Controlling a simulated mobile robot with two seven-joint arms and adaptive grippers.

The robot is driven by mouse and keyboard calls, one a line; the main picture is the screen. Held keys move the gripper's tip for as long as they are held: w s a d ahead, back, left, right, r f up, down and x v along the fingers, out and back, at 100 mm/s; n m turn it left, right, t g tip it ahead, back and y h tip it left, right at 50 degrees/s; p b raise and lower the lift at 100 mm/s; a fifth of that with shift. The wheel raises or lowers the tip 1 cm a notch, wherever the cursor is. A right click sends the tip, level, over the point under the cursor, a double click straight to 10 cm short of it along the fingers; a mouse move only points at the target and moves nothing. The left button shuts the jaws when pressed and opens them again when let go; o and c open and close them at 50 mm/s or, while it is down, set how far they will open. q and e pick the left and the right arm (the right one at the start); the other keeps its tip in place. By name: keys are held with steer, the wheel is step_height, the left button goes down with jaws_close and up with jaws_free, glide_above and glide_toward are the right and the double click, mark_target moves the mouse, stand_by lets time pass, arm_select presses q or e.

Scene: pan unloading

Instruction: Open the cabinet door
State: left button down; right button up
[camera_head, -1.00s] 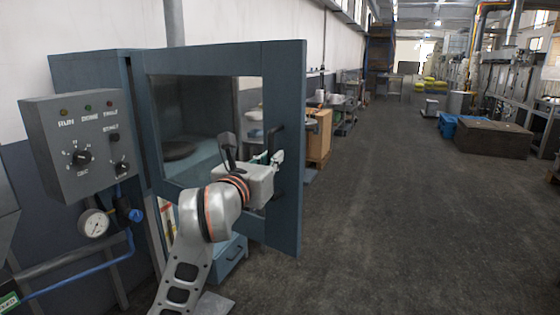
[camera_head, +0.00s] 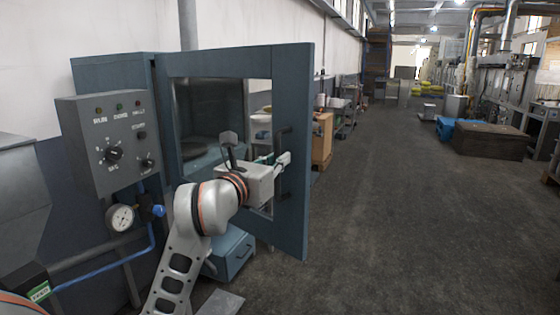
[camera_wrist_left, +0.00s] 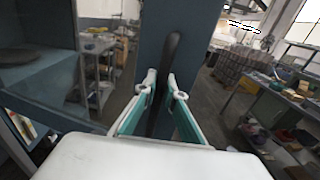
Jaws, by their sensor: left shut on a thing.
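The blue cabinet door (camera_head: 293,165) stands swung out from the cabinet (camera_head: 110,72), with a large window in it. A dark vertical handle (camera_head: 284,140) is on the door's free edge side. My left gripper (camera_head: 285,160) reaches the handle, and in the left wrist view its fingers (camera_wrist_left: 163,92) are shut around the dark handle bar (camera_wrist_left: 171,60). A dark round pan (camera_head: 200,150) shows dimly through the door window, inside the cabinet. My right gripper is not in view.
A grey control box (camera_head: 115,145) with knobs is at the cabinet's left, above a gauge (camera_head: 121,218) and blue pipe.

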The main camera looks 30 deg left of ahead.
arm_select(q)
steer(key=shift+d, duration=0.15)
steer(key=c, duration=2.1)
jaws_free()
step_height(320, 180, up, 10)
